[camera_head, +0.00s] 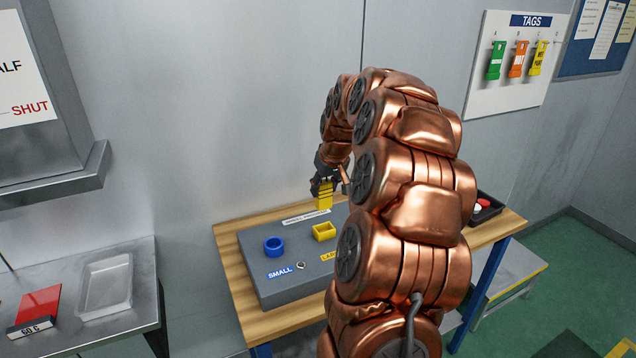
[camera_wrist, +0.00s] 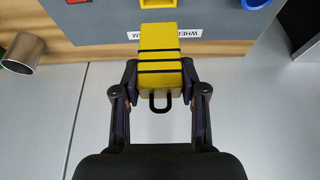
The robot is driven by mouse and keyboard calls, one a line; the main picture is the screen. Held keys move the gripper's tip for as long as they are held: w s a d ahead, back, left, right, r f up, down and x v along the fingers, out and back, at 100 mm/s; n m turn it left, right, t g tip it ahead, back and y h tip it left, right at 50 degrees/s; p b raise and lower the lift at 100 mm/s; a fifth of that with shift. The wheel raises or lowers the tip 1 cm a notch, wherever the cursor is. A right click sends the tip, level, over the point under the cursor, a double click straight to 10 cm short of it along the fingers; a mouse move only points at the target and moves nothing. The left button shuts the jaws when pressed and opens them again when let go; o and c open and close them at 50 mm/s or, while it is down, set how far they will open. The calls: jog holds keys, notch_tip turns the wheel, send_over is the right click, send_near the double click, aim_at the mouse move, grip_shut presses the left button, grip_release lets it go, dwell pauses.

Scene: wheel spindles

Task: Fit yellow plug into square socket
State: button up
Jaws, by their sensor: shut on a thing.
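The yellow plug (camera_wrist: 158,62) is a square block with dark bands and a dark loop handle. My gripper (camera_wrist: 160,92) is shut on it, with a finger on each side. In the head view the plug (camera_head: 324,196) hangs below my gripper (camera_head: 325,180), above the back part of the grey panel box. The yellow square socket (camera_head: 324,232) stands on the box top, in front of the plug and apart from it. In the wrist view only part of the socket (camera_wrist: 158,3) shows at the top edge.
The grey box (camera_head: 262,250) sits on a wooden bench (camera_head: 232,262). A blue round socket (camera_head: 273,246) is left of the square one. A black tray (camera_head: 488,208) with red and white pieces is at the right. My arm hides the box's right part. A metal tube (camera_wrist: 22,52) is at left.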

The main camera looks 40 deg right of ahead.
aim_at(326, 199)
jog(key=shift+s+f+b, duration=0.1)
jog(key=shift+b, duration=0.55)
jog(key=shift+f+b, duration=1.6)
jog(key=shift+f, duration=1.2)
jog(key=shift+b, duration=1.05)
jog(key=shift+f+b, duration=1.3)
jog(key=shift+f, duration=0.55)
jog(key=o, duration=1.3)
jog(key=shift+o, duration=0.2)
jog(key=shift+r, duration=0.1)
jog(key=v, duration=1.2)
